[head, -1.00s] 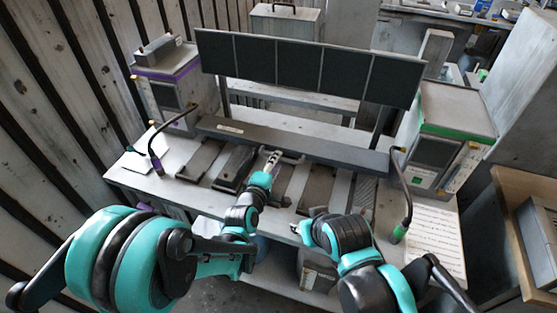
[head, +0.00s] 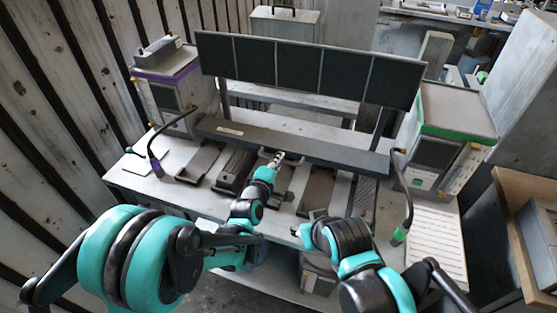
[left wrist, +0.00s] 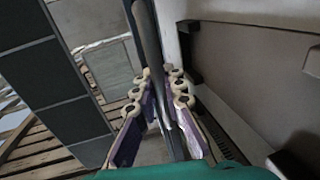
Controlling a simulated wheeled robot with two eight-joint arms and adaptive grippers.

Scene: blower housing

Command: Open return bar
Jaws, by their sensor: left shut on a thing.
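The return bar appears to be the long dark grey bar (head: 320,149) lying across the back of the bench, below the row of dark panels. My left gripper (head: 279,157) is at the front edge of this bar, near its middle. In the left wrist view, the purple fingers with cream pads of my left gripper (left wrist: 158,95) are shut on a dark, slim rail (left wrist: 148,35), which runs between them. I cannot tell how this rail joins the bar. My right gripper (head: 298,229) is low over the bench's front edge, apart from the bar; its jaws are too small to read.
The dark panel row (head: 310,69) stands above the bar on posts. A purple-trimmed box (head: 165,92) is at the left and a green-trimmed box (head: 440,140) at the right. Dark bent stalks stand near both bench ends. Slotted plates cover the bench middle.

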